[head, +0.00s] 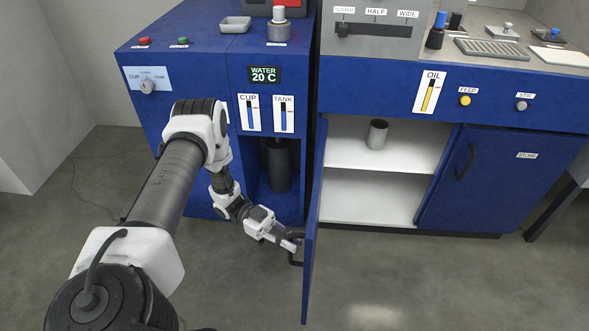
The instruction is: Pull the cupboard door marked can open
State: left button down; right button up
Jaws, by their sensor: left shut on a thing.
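A blue cupboard door (311,245) stands swung far out from the cabinet, seen almost edge-on. Its front face and any mark on it are hidden from this view. A dark bar handle (296,261) sits on its left side. My left gripper (291,244) is shut on this handle, low in front of the cabinet. The opened cupboard shows white shelves (367,190), with a grey metal can (377,134) standing on the upper one. My right gripper is out of view.
A shut blue door marked STORE (490,185) with a dark handle stands right of the opening. A blue machine (208,75) with a WATER display and a dark cylinder (278,165) in its recess stands left. The grey floor in front is clear.

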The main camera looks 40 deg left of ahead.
pick_arm(q)
jog(key=c, duration=1.2)
grip_release()
jog(key=a, duration=0.8)
jog(key=s+a, duration=0.1)
jog(key=a, duration=0.3)
